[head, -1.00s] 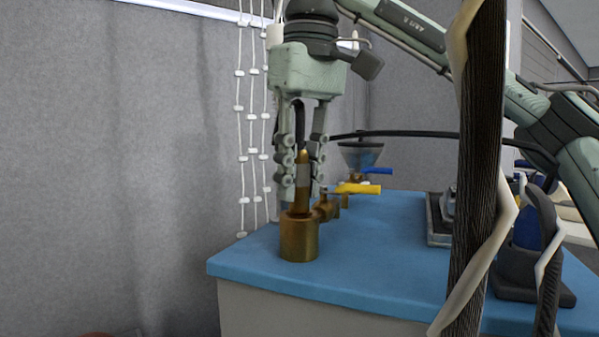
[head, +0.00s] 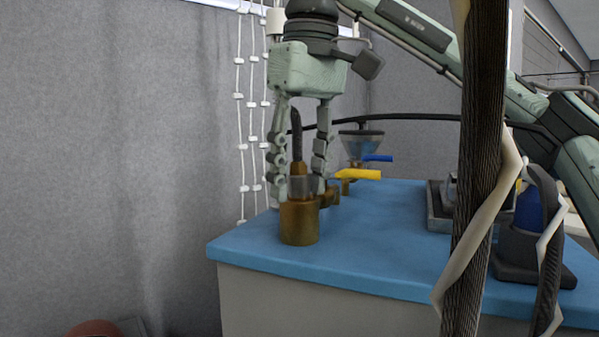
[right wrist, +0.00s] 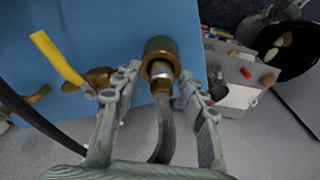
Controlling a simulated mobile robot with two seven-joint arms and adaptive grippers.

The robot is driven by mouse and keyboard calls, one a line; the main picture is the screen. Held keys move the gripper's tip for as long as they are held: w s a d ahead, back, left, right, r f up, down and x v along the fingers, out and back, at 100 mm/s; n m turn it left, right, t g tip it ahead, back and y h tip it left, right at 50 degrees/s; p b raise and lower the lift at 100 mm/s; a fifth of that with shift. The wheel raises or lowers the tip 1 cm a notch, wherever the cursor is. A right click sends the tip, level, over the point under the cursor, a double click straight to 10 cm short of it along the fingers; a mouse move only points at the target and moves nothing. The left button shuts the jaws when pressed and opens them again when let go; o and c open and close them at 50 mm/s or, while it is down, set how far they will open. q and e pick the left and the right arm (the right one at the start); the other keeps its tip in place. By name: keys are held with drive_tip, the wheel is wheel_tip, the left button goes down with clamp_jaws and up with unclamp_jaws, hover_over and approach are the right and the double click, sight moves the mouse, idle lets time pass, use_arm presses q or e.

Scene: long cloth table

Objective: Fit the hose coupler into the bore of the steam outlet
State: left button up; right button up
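The steam outlet is an upright brass cup (head: 299,226) on the blue table's near left corner; its round rim also shows in the right wrist view (right wrist: 161,46). The hose coupler (head: 300,186), silver and brass with a dark hose at its back, stands upright in the outlet's mouth. In the right wrist view the coupler (right wrist: 161,76) points into the bore; its front end is hidden inside. How deep it sits I cannot tell. My right gripper (head: 300,192) points down with its fingers spread on both sides of the coupler, clear gaps showing. My left gripper is not in view.
A yellow valve handle (head: 358,174) sticks out beside the outlet. A glass funnel (head: 361,140) and a blue handle (head: 378,158) stand behind. A dark iron-like appliance (head: 522,250) is at the right. The blue tabletop (head: 390,245) is clear between.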

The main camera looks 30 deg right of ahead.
drive_tip(key=shift+r, duration=0.1)
wheel_tip(320, 180, up, 12)
drive_tip(key=s, duration=0.1)
drive_tip(key=shift+s+d, duration=0.15)
drive_tip(key=shift+s, duration=0.1)
idle(0.4)
idle(0.4)
